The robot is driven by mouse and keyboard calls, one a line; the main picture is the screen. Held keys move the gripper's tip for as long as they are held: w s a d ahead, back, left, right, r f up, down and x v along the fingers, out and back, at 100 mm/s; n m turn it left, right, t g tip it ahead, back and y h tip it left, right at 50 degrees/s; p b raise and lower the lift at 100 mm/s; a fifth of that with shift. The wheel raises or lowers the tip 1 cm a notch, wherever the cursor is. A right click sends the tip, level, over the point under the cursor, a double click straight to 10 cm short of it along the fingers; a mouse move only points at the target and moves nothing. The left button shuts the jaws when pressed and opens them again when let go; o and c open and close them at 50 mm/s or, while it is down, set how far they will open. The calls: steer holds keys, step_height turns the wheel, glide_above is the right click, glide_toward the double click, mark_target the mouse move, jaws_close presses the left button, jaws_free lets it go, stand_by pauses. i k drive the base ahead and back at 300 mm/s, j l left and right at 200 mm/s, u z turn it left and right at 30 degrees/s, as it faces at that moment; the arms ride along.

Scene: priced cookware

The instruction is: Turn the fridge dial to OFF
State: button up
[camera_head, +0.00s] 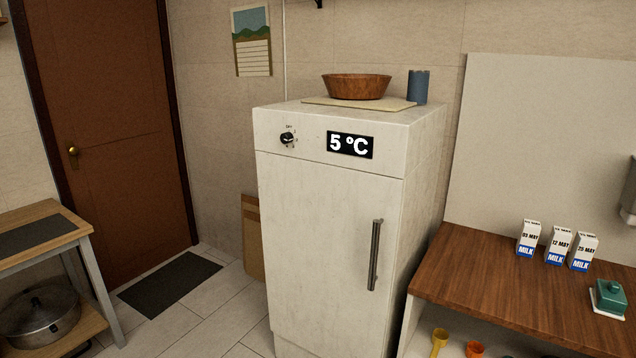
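The white fridge (330,230) stands upright in the middle of the view with its door shut. A small black dial (287,138) sits at the upper left of its front panel. Small markings ring the dial, and a label above it seems to read OFF. The dial's exact pointer setting is too small to tell. A black display (350,145) to the right of the dial reads 5 °C. A grey vertical handle (375,255) is on the right side of the door. My gripper is not in view.
A wooden bowl (357,86) on a board and a blue cup (418,86) stand on the fridge. A wooden counter (480,280) at right holds milk cartons (559,245) and a green butter dish (609,297). A side table (45,235) stands left. Floor is open before the door mat (170,284).

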mark_target(286, 138)
steer(key=i+j+z, duration=0.1)
steer(key=j, duration=0.25)
steer(key=i+j+z, duration=0.1)
steer(key=i+j, duration=0.15)
steer(key=i+j+z, duration=0.1)
steer(key=j, duration=0.35)
steer(key=i+j+z, duration=0.1)
steer(key=j, duration=0.3)
steer(key=i+l, duration=0.05)
steer(key=i, duration=0.05)
